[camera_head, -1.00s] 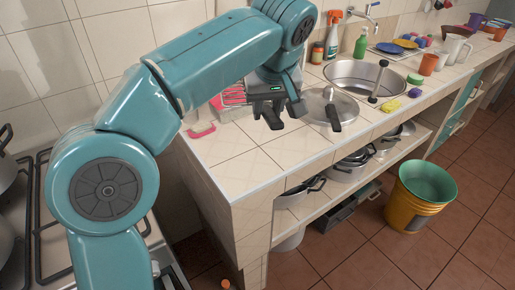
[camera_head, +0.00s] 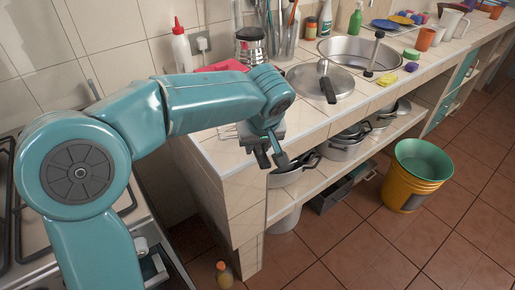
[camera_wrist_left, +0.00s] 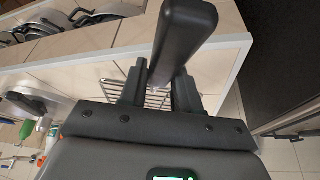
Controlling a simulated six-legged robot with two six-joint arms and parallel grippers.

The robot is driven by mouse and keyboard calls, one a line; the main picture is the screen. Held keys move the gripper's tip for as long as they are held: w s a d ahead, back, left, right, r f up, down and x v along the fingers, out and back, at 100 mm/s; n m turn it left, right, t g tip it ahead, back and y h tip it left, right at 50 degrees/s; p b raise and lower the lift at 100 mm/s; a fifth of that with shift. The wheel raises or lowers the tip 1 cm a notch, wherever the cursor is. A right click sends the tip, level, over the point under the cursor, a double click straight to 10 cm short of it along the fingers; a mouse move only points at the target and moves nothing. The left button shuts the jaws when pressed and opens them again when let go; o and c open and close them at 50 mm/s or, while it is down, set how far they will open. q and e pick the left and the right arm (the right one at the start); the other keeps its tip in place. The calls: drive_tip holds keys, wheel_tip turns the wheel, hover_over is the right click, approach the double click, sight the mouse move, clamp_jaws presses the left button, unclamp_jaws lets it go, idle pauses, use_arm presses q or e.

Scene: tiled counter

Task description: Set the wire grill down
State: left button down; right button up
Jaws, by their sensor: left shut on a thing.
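My left gripper (camera_head: 270,155) is at the near edge of the tiled counter (camera_head: 235,155), pointing down. In the left wrist view it (camera_wrist_left: 160,88) is shut on a thick dark handle (camera_wrist_left: 187,38). My right gripper is not in view.
A silver lid (camera_head: 300,82) with a black handle lies right of my gripper, before the sink (camera_head: 345,47). A moka pot (camera_head: 250,50), a red item (camera_head: 225,66) and a white bottle (camera_head: 182,52) stand behind. Pots (camera_head: 345,150) sit on the shelf below. A stove is at left.

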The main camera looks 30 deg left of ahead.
use_arm(q)
drive_tip(key=shift+w+f, duration=0.15)
drive_tip(key=shift+f, duration=0.45)
drive_tip(key=shift+r, duration=0.1)
drive_tip(key=c, duration=0.8)
unclamp_jaws()
drive_tip(key=p+v, duration=0.1)
drive_tip(key=v, duration=0.9)
drive_tip(key=shift+d+r, duration=0.1)
drive_tip(key=shift+r, duration=0.25)
drive_tip(key=shift+s+d+r+p, duration=0.15)
drive_tip(key=shift+s+r+p, duration=0.2)
drive_tip(key=shift+r, duration=0.25)
